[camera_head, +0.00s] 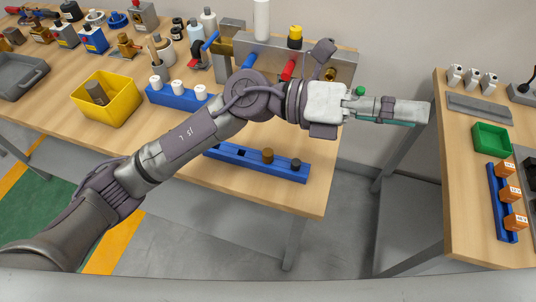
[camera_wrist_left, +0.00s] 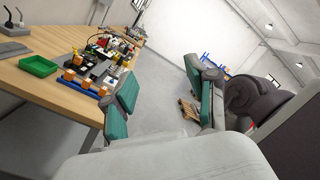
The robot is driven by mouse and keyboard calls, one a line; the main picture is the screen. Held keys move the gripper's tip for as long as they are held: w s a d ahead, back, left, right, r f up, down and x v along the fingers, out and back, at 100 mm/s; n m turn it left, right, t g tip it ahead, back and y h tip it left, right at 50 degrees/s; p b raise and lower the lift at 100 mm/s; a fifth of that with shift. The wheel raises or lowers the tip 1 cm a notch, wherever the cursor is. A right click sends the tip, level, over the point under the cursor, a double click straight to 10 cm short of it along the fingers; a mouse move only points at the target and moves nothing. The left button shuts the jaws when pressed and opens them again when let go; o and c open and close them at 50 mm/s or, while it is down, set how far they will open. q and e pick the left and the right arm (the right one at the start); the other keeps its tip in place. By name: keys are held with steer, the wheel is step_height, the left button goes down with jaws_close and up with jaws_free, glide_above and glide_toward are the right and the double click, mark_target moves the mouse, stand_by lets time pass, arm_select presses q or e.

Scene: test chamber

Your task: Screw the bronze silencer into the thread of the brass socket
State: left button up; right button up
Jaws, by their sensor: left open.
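A small bronze cylinder (camera_head: 267,155), which looks like the silencer, stands upright in a long blue rack (camera_head: 230,155) near the table's front edge. A brass-coloured fitting (camera_head: 331,74), possibly the socket, shows at the right end of a grey metal block (camera_head: 345,66) at the back; its thread is too small to make out. My left gripper (camera_head: 428,112) reaches past the table's right edge, to the right of both and apart from them. It is open and empty; its green finger pads stand apart in the left wrist view (camera_wrist_left: 160,88). My left arm hides part of the rack and block.
A dark cylinder (camera_head: 295,164) stands beside the bronze one. A yellow bin (camera_head: 122,112) and a blue rack with white-topped parts (camera_head: 172,98) are left of my arm. A second table (camera_head: 460,195) at right holds a green tray (camera_head: 492,138). Open floor lies between the tables.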

arm_select(q)
step_height(320, 180, down, 5)
steer(key=m+y, duration=0.3)
steer(key=y, duration=0.2)
steer(key=m+t+y, duration=0.2)
steer(key=t+y, duration=0.4)
steer(key=y, duration=0.8)
glide_above(268, 151)
step_height(268, 151, down, 9)
steer(key=f, duration=0.2)
steer(key=f+p, duration=0.1)
steer(key=f, duration=0.2)
steer(key=f+p, duration=0.1)
steer(key=f, duration=0.2)
steer(key=shift+s, duration=0.3)
steer(key=f+p, duration=0.1)
steer(key=f, duration=0.1)
steer(key=f+p, duration=0.2)
steer(key=shift+w+f, duration=0.2)
steer(key=shift+f, duration=0.45)
jaws_close()
